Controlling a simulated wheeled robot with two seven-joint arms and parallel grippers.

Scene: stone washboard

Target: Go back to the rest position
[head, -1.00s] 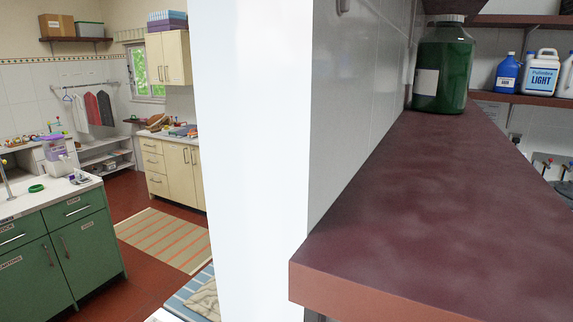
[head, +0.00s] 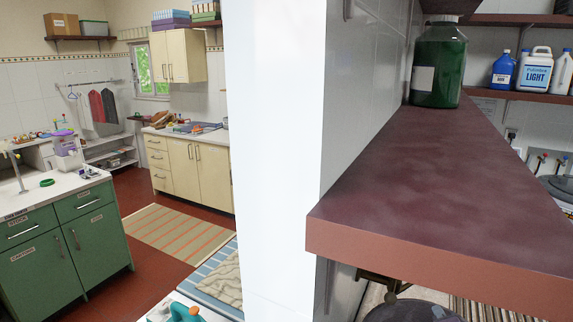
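Neither of my grippers shows in the head view, and no arm link is clearly visible. A dark red shelf (head: 425,190) fills the right side, close to the camera. A large green jar (head: 438,70) with a pale label stands upright at the far end of this shelf, by the tiled wall. The rest of the shelf top is bare.
A white wall edge (head: 270,130) stands in the middle. A green cabinet (head: 70,245) with a white counter is at left. Cream cabinets (head: 200,170) and a striped rug (head: 175,230) lie beyond. Bottles (head: 537,70) stand on a back shelf. Red-brown floor is open at left.

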